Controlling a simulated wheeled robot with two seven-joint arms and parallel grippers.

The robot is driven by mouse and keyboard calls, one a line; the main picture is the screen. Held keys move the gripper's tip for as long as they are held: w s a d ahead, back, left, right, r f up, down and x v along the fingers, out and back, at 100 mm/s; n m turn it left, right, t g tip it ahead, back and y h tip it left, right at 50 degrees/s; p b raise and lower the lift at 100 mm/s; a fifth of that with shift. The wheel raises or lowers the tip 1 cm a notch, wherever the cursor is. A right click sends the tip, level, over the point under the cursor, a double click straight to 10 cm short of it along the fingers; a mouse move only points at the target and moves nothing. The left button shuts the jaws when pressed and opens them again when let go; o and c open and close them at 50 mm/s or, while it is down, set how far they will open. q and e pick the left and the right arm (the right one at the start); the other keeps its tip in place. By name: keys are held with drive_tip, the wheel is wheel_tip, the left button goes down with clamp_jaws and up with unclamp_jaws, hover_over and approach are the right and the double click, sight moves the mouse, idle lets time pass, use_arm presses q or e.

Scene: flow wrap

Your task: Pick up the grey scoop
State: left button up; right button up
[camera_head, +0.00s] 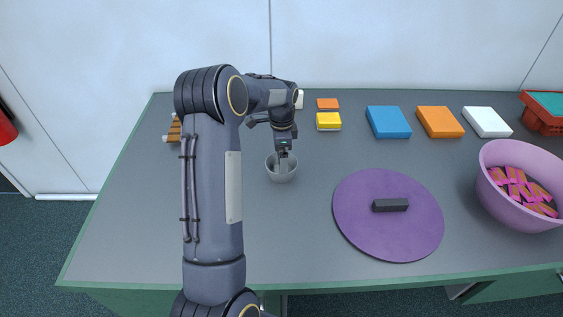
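A small round, cup-like grey thing (271,174) stands on the table left of the purple disc; it looks like the grey scoop, but I cannot make out a handle. My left gripper (283,160) points down over it, with its tips at or inside the rim. The fingers are small and partly hidden, so I cannot tell whether they are open or shut, or whether they touch it. My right gripper is not in view.
A purple disc (375,235) bears a dark block (390,205). A purple bowl (500,205) of wrapped bars stands at the right. Blue (388,122), orange (439,122), white (487,122) and yellow (328,121) blocks line the back. The front left table is clear beside my arm.

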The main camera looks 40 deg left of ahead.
use_arm(q)
drive_tip(key=shift+c, duration=0.4)
drive_tip(key=c, duration=0.6)
drive_tip(key=shift+r, duration=0.1)
drive_tip(key=shift+r, duration=0.6)
drive_tip(key=s+d+r+b, duration=0.1)
drive_tip(key=s+d+r, duration=0.1)
drive_tip(key=d+r, duration=0.2)
drive_tip(key=s+d+r, duration=0.2)
drive_tip(key=d+r, duration=0.1)
drive_tip(key=d, duration=0.1)
drive_tip(key=s+d+r+b, duration=0.1)
drive_tip(key=s+d+r, duration=0.1)
drive_tip(key=d+r, duration=0.2)
drive_tip(key=shift+d+r+b, duration=0.3)
drive_tip(key=shift+d+r, duration=0.05)
